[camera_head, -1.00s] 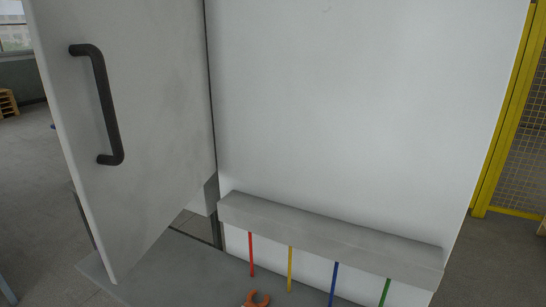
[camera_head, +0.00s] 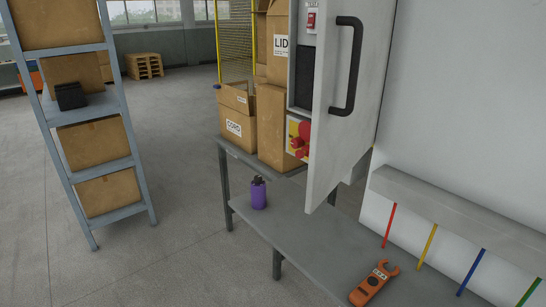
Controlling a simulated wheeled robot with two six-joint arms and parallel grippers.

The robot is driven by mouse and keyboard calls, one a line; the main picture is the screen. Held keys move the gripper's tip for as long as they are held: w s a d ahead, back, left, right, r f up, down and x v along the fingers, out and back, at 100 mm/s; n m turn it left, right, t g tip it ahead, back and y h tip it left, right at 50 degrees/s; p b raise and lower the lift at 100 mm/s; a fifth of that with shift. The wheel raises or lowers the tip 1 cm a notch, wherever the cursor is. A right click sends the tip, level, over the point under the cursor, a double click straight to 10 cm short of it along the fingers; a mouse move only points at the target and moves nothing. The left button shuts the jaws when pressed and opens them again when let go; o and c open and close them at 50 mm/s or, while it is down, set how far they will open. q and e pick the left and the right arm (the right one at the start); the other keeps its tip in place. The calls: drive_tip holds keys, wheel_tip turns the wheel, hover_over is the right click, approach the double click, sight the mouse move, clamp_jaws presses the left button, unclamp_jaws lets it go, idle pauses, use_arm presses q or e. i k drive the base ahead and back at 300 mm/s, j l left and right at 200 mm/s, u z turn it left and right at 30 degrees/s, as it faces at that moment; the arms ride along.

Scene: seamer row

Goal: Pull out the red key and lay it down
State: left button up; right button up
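A red part (camera_head: 301,140) sits on a yellow plate low on the panel behind the open grey door (camera_head: 342,125). It may be the red key or a red switch; it is too small and partly hidden by the door's edge to tell. The door has a black bar handle (camera_head: 351,66). Neither of my grippers is in view.
A grey bench (camera_head: 300,222) holds an orange clamp meter (camera_head: 374,284) and a purple bottle (camera_head: 258,194), with bare room between. Red, yellow, blue and green strips (camera_head: 427,244) hang under a grey ledge (camera_head: 450,208). Cardboard boxes (camera_head: 272,125) and a shelf rack (camera_head: 100,135) stand left.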

sight(299, 154)
drive_tip(key=i+j+z, duration=0.15)
drive_tip(key=j, duration=0.3)
drive_tip(key=i+j+z, duration=0.1)
drive_tip(key=i+j, duration=0.25)
drive_tip(key=i+j+z, duration=0.15)
drive_tip(key=j, duration=0.45)
drive_tip(key=i+j+z, duration=0.15)
drive_tip(key=j, duration=0.35)
drive_tip(key=i+j+z, duration=0.1)
drive_tip(key=i+j, duration=0.15)
drive_tip(key=j, duration=0.3)
drive_tip(key=i+j+z, duration=0.15)
drive_tip(key=j, duration=0.4)
drive_tip(key=i+j+z, duration=0.1)
drive_tip(key=j, duration=0.45)
drive_tip(key=i+j+z, duration=0.15)
drive_tip(key=j, duration=0.4)
drive_tip(key=k, duration=0.05)
